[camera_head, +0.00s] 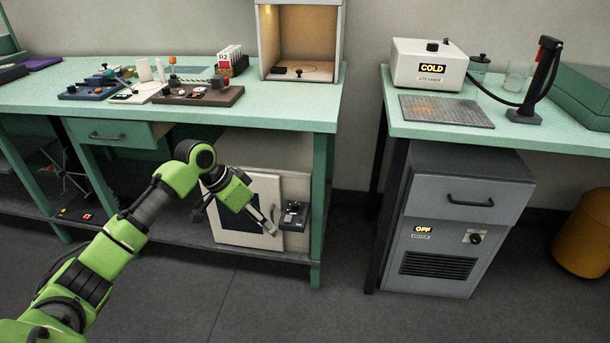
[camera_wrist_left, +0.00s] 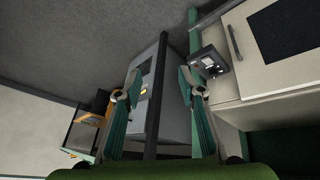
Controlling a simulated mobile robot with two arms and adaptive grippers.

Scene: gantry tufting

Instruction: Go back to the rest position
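My left gripper (camera_head: 268,229) hangs in front of the white cabinet (camera_head: 292,176) under the left bench, its fingers pointing down and to the right. In the left wrist view the two fingers of my left gripper (camera_wrist_left: 158,80) stand apart with nothing held between them. Behind the gap, a dark bench leg (camera_wrist_left: 157,95) and the grey cooling unit (camera_wrist_left: 177,112) show at a distance. The control box (camera_head: 293,215) on the cabinet is close to the fingertips in the head view. My right arm and gripper are out of view.
The left green bench (camera_head: 300,112) carries small trays, a card holder (camera_head: 231,60) and an open-fronted box (camera_head: 298,40). The right bench (camera_head: 398,120) carries a steamer (camera_head: 429,65) marked COLD. The grey unit (camera_head: 462,225) below reads OFF. Floor between the benches is clear.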

